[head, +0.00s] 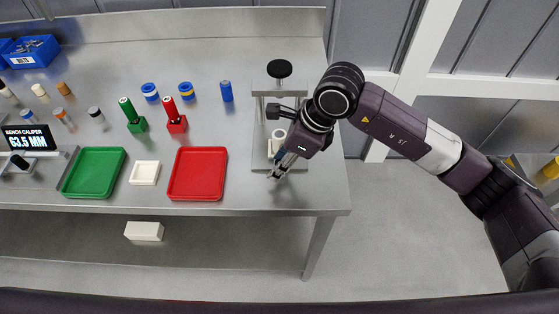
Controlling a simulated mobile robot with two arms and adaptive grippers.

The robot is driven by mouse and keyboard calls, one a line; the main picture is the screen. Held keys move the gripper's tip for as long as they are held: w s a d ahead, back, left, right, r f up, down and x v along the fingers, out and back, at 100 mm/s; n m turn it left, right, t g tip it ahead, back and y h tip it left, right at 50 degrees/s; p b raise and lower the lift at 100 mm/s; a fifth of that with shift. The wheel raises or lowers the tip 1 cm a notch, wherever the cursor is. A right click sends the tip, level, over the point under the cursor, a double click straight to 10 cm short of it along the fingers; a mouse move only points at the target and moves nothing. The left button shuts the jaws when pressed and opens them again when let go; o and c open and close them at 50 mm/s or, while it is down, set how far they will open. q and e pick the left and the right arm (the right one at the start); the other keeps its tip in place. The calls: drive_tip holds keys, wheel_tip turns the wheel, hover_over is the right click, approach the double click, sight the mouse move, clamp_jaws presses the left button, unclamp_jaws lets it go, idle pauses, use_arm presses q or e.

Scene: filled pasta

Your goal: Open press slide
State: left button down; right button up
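The press (297,88) stands at the right end of the metal bench, a light grey frame with a round black knob (280,69) on top. A whitish ring-like part (276,146) shows low on it, partly behind my gripper. My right gripper (277,173) points down and left at the front of the press base, close to that part. Its fingers are small and dark here, so I cannot tell their opening or any contact. My wrist covers the middle right of the press. My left gripper is out of view.
Left of the press stand a red tray (198,197), a white dish (145,173) and a green tray (94,194). Behind them are red and green holders and several coloured cylinders. A caliper display (28,138) reads 63.5 MM. A white block (144,231) lies on the lower shelf.

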drive_tip(key=shift+r, duration=0.15)
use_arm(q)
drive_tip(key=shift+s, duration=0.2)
use_arm(e)
drive_tip(key=v, duration=1.1)
drive_tip(key=shift+d+r, duration=0.2)
drive_tip(key=shift+r, duration=0.15)
